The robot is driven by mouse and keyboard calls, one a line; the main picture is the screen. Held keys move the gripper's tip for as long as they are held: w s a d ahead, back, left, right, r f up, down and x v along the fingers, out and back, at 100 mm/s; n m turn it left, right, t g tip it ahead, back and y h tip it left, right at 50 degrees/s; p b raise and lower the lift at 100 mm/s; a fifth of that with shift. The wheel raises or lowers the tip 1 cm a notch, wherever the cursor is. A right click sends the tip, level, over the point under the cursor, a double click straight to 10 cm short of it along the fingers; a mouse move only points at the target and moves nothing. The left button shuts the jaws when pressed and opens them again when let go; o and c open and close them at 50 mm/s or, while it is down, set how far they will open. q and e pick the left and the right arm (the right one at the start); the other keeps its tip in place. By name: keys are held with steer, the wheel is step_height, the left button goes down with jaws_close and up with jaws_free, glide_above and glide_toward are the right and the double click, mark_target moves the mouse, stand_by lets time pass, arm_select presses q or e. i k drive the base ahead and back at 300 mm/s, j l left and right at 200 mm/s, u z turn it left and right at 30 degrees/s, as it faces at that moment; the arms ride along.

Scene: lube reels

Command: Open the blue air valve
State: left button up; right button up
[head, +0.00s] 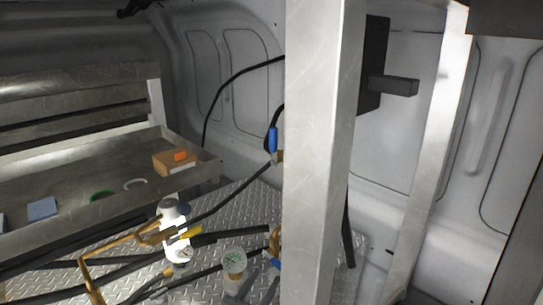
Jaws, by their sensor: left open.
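A blue valve handle (273,140) stands upright on a black hose, just left of the tall metal post. Part of its fitting is hidden by the post. A second blue part (276,265) shows lower down beside brass fittings (275,241), partly cut off by the post. My right gripper is not in view.
The metal post (318,150) blocks the middle. A white unit (173,232) with a yellow handle (190,231) and brass pipes (118,245) stands left. A metal shelf (70,225) holds an orange-brown box (174,162). Black hoses cross the diamond-plate floor (235,206).

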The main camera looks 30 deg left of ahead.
mark_target(273, 131)
steer(key=u, duration=0.85)
steer(key=k+l, duration=0.1)
steer(key=k, duration=0.35)
